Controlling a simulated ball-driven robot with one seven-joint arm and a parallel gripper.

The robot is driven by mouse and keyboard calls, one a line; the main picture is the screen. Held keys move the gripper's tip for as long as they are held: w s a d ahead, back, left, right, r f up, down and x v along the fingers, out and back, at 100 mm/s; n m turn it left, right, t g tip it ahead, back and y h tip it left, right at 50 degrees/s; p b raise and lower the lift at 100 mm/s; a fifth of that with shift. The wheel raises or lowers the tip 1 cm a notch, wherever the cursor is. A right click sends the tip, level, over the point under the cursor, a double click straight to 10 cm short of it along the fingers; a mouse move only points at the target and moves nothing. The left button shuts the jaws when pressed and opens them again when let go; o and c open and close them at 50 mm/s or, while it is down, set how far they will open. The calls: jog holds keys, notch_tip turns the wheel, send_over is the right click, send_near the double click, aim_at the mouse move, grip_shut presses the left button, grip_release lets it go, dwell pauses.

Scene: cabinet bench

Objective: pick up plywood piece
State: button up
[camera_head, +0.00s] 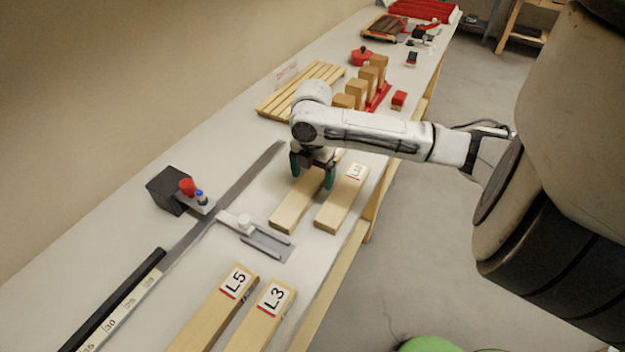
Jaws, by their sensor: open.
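Several light wooden pieces lie on the bench; none is marked as plywood. My gripper (312,173) is open, pointing down over the far part of an unlabelled wooden piece (287,214). Its teal fingers appear on either side of that piece; I cannot tell whether they touch it or how high they are. The piece's far end is partly hidden by my gripper. A piece labelled L10 or similar (337,209) lies just to its right. Pieces labelled L5 (212,312) and L3 (258,322) lie side by side in the foreground.
A measuring rail with a scale (140,287) and a sliding stop (262,240) run left of the pieces. A black block with red and blue knobs (167,190) stands behind.

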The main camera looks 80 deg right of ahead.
jog(key=shift+c, duration=0.4)
jog(key=c, duration=1.3)
jog(key=shift+r, duration=0.1)
